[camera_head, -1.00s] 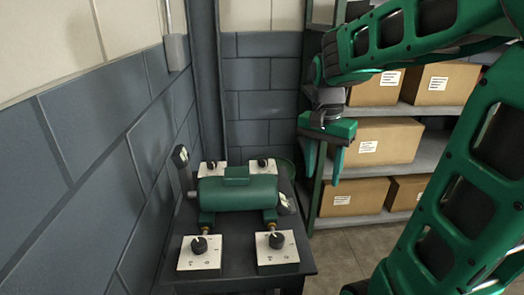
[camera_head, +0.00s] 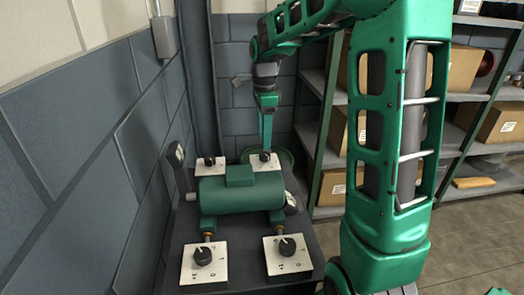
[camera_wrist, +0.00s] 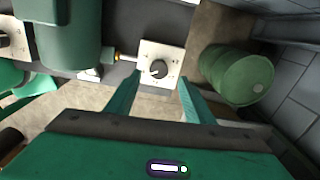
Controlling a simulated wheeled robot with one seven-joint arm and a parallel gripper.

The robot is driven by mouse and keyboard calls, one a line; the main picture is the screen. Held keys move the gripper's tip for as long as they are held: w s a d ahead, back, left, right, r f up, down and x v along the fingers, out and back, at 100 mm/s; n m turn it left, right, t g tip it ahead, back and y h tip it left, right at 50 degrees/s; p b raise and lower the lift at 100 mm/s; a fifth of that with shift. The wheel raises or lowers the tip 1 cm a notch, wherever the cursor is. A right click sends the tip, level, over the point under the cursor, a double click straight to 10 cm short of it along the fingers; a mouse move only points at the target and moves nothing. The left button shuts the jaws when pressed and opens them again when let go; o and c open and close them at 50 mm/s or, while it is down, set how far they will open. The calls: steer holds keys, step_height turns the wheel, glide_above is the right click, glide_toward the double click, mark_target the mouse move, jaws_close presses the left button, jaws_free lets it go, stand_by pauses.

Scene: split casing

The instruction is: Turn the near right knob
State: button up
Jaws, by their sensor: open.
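Four white plates with black knobs sit around a green cylindrical casing (camera_head: 240,193) on a dark table. The near right knob (camera_head: 287,246) is at the front right in the head view, with nothing of my gripper near it. The near left knob (camera_head: 203,256) is beside it. My gripper (camera_head: 266,147) points down over the far right knob (camera_head: 264,157), fingertips just above or behind it; contact cannot be told. In the wrist view, my open gripper (camera_wrist: 159,79) has a knob (camera_wrist: 157,69) lying between and beyond its separated fingertips.
The far left knob (camera_head: 209,161) is beside the casing. A lever (camera_head: 180,165) stands at the table's left, close to the wall. A green barrel (camera_wrist: 235,75) stands beyond the table. Shelves with boxes (camera_head: 462,68) are at the right.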

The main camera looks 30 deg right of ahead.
mark_target(264, 154)
steer(key=shift+s+d+f, duration=0.1)
steer(key=shift+f, duration=2.95)
steer(key=c, duration=1)
